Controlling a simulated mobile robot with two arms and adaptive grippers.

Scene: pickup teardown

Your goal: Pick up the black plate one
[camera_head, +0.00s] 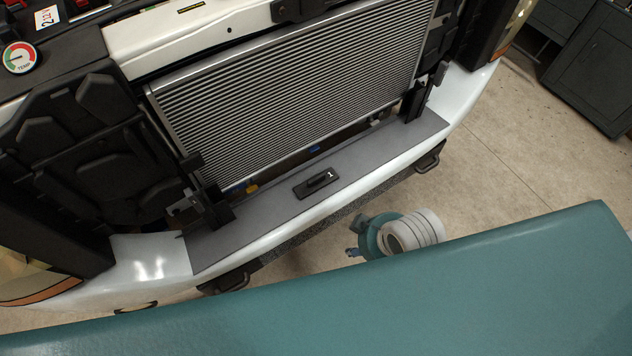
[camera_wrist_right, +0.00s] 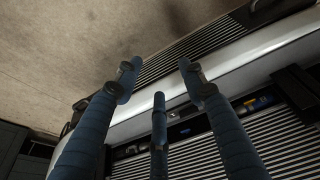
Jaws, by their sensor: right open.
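The black plate one (camera_head: 316,183) is a small dark rectangle with a raised bar and a white "1". It lies on the grey ledge (camera_head: 390,141) below the radiator in the head view. I cannot clearly pick it out in the wrist view. My right gripper (camera_wrist_right: 157,84) has three dark blue fingers, spread open with nothing held. The fingers point toward the white bumper and the ledge area. My left gripper is not in view.
The white bumper (camera_head: 330,202) runs along the ledge's front. The finned radiator (camera_head: 290,80) rises behind it. Black brackets (camera_head: 215,208) stand at the ledge's ends. A round TEMP gauge (camera_head: 19,58) is at top left. Dark cabinets (camera_head: 590,70) stand at right, beyond clear floor.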

